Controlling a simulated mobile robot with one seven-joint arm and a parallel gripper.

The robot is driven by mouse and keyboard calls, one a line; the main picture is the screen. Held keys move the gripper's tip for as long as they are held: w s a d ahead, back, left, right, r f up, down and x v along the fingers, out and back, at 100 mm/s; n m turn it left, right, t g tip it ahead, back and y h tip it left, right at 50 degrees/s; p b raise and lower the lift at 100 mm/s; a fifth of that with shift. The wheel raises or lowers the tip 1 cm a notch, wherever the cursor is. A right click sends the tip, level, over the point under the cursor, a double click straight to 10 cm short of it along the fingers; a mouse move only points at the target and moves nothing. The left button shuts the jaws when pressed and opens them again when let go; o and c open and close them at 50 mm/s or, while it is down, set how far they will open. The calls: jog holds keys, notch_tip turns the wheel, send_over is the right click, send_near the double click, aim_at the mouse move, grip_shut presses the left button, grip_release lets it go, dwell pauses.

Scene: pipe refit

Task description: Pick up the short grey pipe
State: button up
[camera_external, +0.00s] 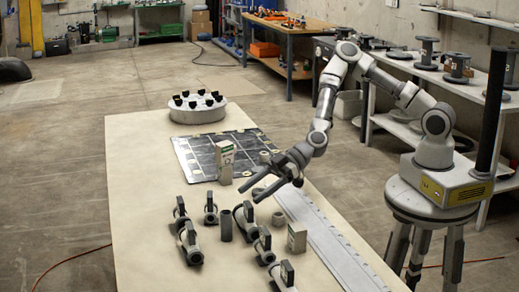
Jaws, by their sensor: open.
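A plain grey pipe piece (226,226) stands upright on the table among the clamp-like fittings. I cannot tell for sure which is the short grey pipe. My gripper (254,189) is open and empty, its fingers pointing left and down. It is above the table, up and to the right of the grey pipe piece in the picture and apart from it.
Several fittings with dark handles (190,243) surround the pipes. Small boxes stand at the dark gridded mat (197,160) and by the grey rail (325,240). A round white holder (198,112) with black pieces sits at the far end. The table's left side (140,220) is clear.

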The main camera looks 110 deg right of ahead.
aim_at(227, 211)
jog(key=x, duration=1)
jog(key=shift+s+d+f, duration=0.1)
jog(key=shift+f, duration=0.05)
grip_shut()
